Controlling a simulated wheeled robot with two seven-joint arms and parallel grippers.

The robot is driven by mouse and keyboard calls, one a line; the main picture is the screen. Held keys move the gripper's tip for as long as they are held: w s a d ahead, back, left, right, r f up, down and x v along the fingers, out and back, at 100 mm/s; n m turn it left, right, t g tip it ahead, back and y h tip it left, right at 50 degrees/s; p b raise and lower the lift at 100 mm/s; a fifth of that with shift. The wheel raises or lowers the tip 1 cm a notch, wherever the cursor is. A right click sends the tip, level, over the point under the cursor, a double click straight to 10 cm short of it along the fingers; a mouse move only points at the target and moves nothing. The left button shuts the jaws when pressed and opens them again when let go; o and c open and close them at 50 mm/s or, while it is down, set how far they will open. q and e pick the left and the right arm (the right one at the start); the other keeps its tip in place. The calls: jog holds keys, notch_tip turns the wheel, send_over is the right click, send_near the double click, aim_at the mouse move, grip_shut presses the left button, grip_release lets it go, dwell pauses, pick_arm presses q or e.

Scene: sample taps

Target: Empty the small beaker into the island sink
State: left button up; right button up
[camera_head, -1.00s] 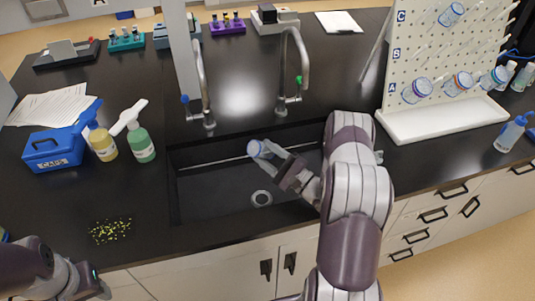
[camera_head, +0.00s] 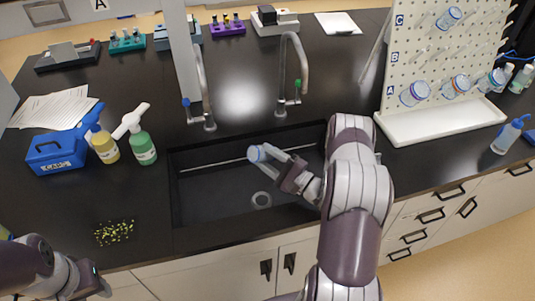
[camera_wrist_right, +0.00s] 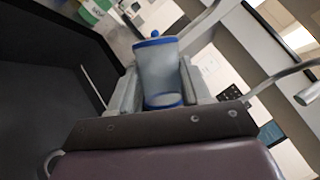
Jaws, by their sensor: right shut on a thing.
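The small beaker (camera_head: 257,153) is clear with blue edges. My right gripper (camera_head: 272,157) is shut on it and holds it tilted over the black island sink (camera_head: 215,190), above the drain. In the right wrist view the beaker (camera_wrist_right: 160,72) sits between the two fingers of the gripper (camera_wrist_right: 158,88). I cannot tell whether any liquid is in it. My left gripper (camera_head: 95,284) shows only partly at the lower left edge, and its fingers are not clear.
Two taps (camera_head: 283,90) with blue and green handles stand behind the sink. Spray bottles (camera_head: 141,145) and a blue caps box (camera_head: 55,152) are left of it. A pegboard rack (camera_head: 440,60) with beakers stands right. Yellow-green bits (camera_head: 114,232) lie at front left.

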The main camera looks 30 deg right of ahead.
jog(key=n+g, duration=0.1)
jog(key=n, duration=0.2)
jog(key=n+g+p, duration=0.1)
jog(key=n, duration=0.2)
jog(key=shift+r, duration=0.2)
jog(key=n+g, duration=0.1)
jog(key=n, duration=0.2)
jog(key=shift+f+g+h+p, duration=0.15)
jog(key=shift+g+h+p, duration=0.25)
jog(key=n, duration=0.1)
jog(key=n+h, duration=0.1)
jog(key=shift+f+n+g, duration=0.25)
jog(key=shift+n+g, duration=0.05)
jog(key=shift+r+n+h+p, duration=0.15)
jog(key=shift+n+h+p, duration=0.25)
jog(key=shift+n+h, duration=0.45)
jog(key=shift+f+n+g+h, duration=0.25)
jog(key=shift+n+g+h, duration=0.2)
jog(key=shift+n, duration=0.7)
jog(key=shift+f+n+h+b, duration=0.2)
jog(key=shift+n+h+b, duration=0.25)
jog(key=shift+n, duration=0.25)
jog(key=shift+d+n+h+b, duration=0.15)
jog(key=shift+n+h+b, duration=0.35)
jog(key=shift+n+h, duration=0.45)
jog(key=shift+n, duration=0.25)
